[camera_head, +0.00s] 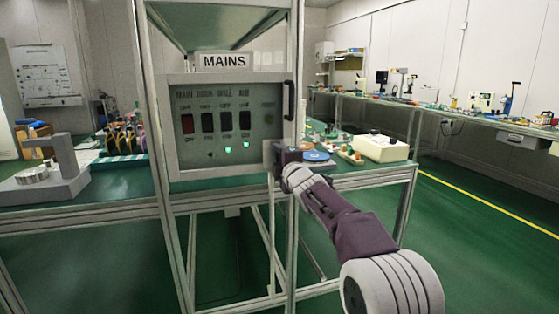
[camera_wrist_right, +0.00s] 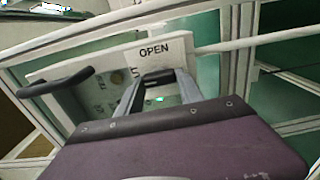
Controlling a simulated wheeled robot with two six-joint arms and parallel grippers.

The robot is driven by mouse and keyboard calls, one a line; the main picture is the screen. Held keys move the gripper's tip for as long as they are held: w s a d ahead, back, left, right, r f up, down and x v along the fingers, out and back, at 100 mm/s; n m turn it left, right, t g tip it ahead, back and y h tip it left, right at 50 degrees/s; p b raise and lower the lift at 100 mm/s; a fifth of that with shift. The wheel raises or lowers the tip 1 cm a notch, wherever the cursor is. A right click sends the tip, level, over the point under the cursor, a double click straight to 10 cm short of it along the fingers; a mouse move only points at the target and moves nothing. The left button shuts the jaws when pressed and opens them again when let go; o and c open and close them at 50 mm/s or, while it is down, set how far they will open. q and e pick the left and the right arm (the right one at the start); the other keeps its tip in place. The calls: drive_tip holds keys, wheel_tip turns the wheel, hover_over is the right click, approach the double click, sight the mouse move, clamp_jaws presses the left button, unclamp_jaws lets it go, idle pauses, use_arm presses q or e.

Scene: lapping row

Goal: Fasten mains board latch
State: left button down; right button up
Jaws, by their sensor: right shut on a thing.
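The mains board (camera_head: 173,130) is a grey framed box under a MAINS sign (camera_head: 223,61), with a clear-looking front over a row of switches. Its black handle (camera_head: 289,100) is on the right side of the front and also shows in the right wrist view (camera_wrist_right: 55,82). My right gripper (camera_head: 276,158) is at the board's lower right edge. In the right wrist view its fingers (camera_wrist_right: 157,80) are shut on a small dark latch piece (camera_wrist_right: 158,74), just below the word OPEN (camera_wrist_right: 154,49). The latch is mostly hidden in the head view. My left gripper is out of view.
Metal posts (camera_head: 150,120) frame the board. A green bench (camera_head: 110,182) runs behind it, with a grey stand (camera_head: 68,160) at left and a cream box (camera_head: 380,148) at right. The green floor (camera_head: 480,240) at right is open.

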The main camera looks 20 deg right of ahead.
idle(0.4)
drive_tip(key=o, duration=1.4)
drive_tip(key=s+b, duration=0.1)
drive_tip(key=s, duration=0.8)
drive_tip(key=shift+d, duration=0.15)
